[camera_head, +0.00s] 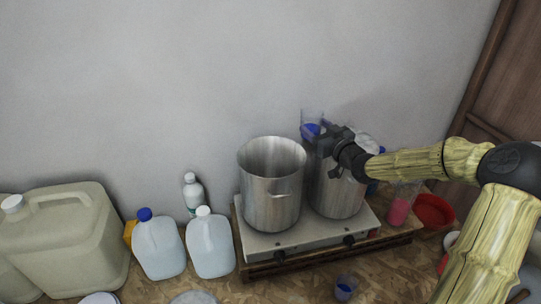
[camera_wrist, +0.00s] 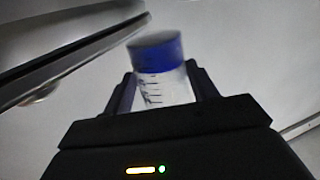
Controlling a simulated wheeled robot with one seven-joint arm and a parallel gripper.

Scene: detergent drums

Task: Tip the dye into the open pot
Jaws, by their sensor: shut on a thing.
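My gripper (camera_head: 322,140) is shut on a clear beaker (camera_head: 313,118) with blue dye (camera_head: 311,130) in it. In the wrist view the beaker (camera_wrist: 165,87) has dark graduation marks and sits between the two fingers, with the blue dye (camera_wrist: 156,52) beyond them. The beaker is held near rim height, behind and between the two pots. The open steel pot (camera_head: 272,190) stands on the left of the hotplate, and its inside wall shows. A second steel pot (camera_head: 337,192) stands to its right, its top largely hidden by my gripper. A metal rim fills the upper left of the wrist view.
The hotplate (camera_head: 298,247) carries both pots. White-capped and blue-capped jugs (camera_head: 210,247) (camera_head: 160,250) stand left of it. A small blue-filled cup (camera_head: 346,288) is in front. A pink beaker (camera_head: 399,211) and red bowl (camera_head: 433,210) are at right.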

